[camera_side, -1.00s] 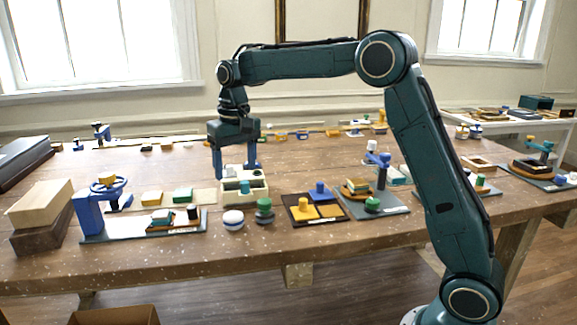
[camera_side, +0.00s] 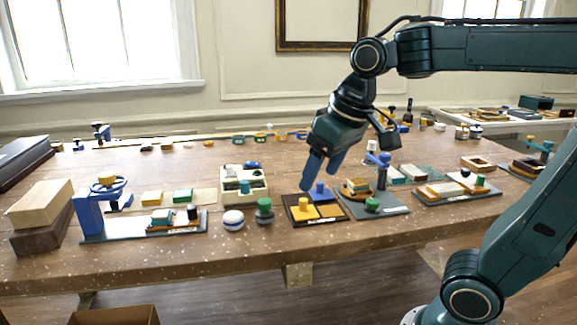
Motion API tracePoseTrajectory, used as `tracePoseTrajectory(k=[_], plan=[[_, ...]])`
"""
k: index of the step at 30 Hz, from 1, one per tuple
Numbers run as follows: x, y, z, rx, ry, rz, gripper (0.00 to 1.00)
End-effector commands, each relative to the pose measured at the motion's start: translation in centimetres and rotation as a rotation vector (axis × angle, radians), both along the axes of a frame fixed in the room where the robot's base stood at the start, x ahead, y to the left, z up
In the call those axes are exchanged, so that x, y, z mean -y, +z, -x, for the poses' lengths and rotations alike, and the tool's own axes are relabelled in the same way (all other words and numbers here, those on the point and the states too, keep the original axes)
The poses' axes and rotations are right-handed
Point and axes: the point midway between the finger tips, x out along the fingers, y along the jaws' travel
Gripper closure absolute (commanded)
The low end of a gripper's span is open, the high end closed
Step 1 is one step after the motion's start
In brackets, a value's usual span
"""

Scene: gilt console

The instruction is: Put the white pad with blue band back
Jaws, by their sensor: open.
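The round white pad with a blue band (camera_side: 233,220) sits on the bare tabletop, in front of a cream compartment box and left of a green-topped knob piece. It lies flat and nothing touches it. My gripper (camera_side: 320,174) is open and tilted, to the right of the pad and farther back. Its blue fingers appear just above or behind the dark tray with blue and yellow blocks. I cannot tell its exact height, and I see nothing held between the fingers.
The cream box (camera_side: 258,186) holds teal and dark blue pieces. The dark tray (camera_side: 291,215) stands right of the green-topped knob (camera_side: 264,208). A grey board with a blue handwheel stand (camera_side: 88,214) is at left. The wooden table's (camera_side: 215,262) front strip is clear.

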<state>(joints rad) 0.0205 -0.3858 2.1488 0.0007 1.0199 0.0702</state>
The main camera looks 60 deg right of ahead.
Motion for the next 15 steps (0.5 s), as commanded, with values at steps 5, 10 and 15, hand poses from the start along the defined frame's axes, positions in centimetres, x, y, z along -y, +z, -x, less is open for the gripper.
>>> tracePoseTrajectory(k=[5,10,15], plan=[[-0.3,-1.5,4.3,0.057,0.036,0.011,0.31],[-0.5,-3.2,7.3,0.102,0.064,0.022,0.31],[-0.6,-4.4,8.9,0.127,0.08,0.028,0.31]])
